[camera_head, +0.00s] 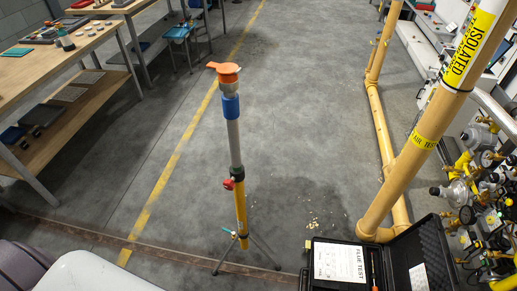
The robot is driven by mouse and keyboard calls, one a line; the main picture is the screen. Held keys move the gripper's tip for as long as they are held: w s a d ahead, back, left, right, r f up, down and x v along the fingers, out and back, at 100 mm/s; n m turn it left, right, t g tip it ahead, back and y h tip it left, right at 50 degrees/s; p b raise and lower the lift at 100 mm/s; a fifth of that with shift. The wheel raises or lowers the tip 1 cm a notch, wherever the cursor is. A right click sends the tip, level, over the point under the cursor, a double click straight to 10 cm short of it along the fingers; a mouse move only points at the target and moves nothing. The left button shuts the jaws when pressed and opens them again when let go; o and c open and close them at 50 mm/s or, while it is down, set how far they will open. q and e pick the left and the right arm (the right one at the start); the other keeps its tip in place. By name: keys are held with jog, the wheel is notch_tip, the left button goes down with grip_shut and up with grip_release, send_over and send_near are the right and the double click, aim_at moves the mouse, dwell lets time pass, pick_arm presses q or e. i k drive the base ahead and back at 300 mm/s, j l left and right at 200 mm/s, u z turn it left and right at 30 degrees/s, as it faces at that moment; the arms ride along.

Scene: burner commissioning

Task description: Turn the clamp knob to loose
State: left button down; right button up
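A tripod stand (234,140) stands upright on the floor in the middle of the view. It has an orange top piece (228,72), a blue band, a grey upper tube and a yellow lower tube. A small red knob (228,184) sticks out to the left where the grey tube meets the yellow one; it looks like the clamp knob. A teal handle (229,231) sits lower, near the tripod legs. Whether the knob is tight or loose cannot be told. Neither of my grippers is in view.
An open black case (434,252) with a "FLUE TEST" sheet lies at the lower right. Yellow pipes (410,165) rise beside it, with valves and gauges (468,190) at the right edge. Workbenches (65,75) stand at the left. The floor around the stand is mostly clear.

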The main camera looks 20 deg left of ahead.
aim_at(229, 185)
jog(key=u, duration=0.8)
